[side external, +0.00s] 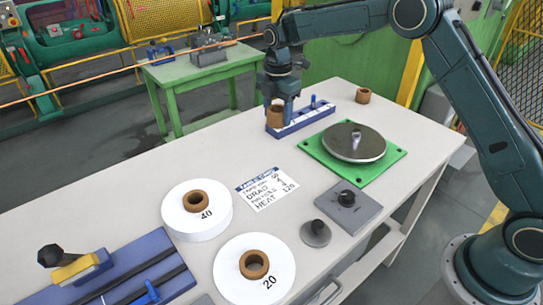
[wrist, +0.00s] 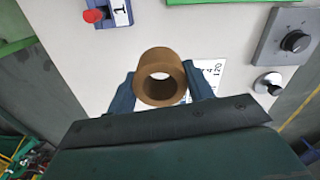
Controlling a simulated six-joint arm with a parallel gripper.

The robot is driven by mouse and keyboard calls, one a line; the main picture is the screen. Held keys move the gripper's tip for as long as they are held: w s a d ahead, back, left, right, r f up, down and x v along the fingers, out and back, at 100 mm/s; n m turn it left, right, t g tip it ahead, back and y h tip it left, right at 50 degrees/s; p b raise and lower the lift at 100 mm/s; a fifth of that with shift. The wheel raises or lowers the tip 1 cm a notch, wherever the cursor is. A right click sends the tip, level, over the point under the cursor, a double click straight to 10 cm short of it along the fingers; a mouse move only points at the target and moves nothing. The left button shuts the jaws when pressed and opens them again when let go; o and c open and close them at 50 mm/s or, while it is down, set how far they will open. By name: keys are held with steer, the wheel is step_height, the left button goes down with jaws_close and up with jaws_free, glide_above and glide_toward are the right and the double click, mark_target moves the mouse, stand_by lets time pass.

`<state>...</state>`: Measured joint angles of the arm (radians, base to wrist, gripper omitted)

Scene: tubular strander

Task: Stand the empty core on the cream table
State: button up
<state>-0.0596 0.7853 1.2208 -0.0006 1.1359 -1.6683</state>
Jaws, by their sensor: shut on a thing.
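The empty core (side external: 275,116) is a short brown hollow tube, held in my gripper (side external: 283,103). In the wrist view the core (wrist: 161,56) sits between the two blue-grey fingers of my gripper (wrist: 160,90), its open end facing the camera with pale surface showing through. In the side view it is upright and overlaps the left end of a blue rack; I cannot tell whether it touches anything below. The cream table (side external: 190,140) runs beneath, and it also fills much of the wrist view (wrist: 210,30). A second brown core (side external: 362,96) stands at the table's far right.
The blue rack (side external: 303,117) lies close by my gripper. A steel disc (side external: 354,142) on a green plate is to its right. White rolls marked 40 (side external: 190,222) and 20 (side external: 228,268), a printed card (side external: 268,189) and a grey knob box (side external: 345,212) are nearer. The left-middle tabletop is clear.

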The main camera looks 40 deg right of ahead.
glide_above(277, 153)
step_height(277, 153, down, 6)
steer(key=shift+f, duration=0.1)
steer(key=shift+f, duration=2)
steer(key=shift+f, duration=0.1)
steer(key=o, duration=1)
steer(key=shift+c, duration=0.2)
step_height(277, 153, up, 12)
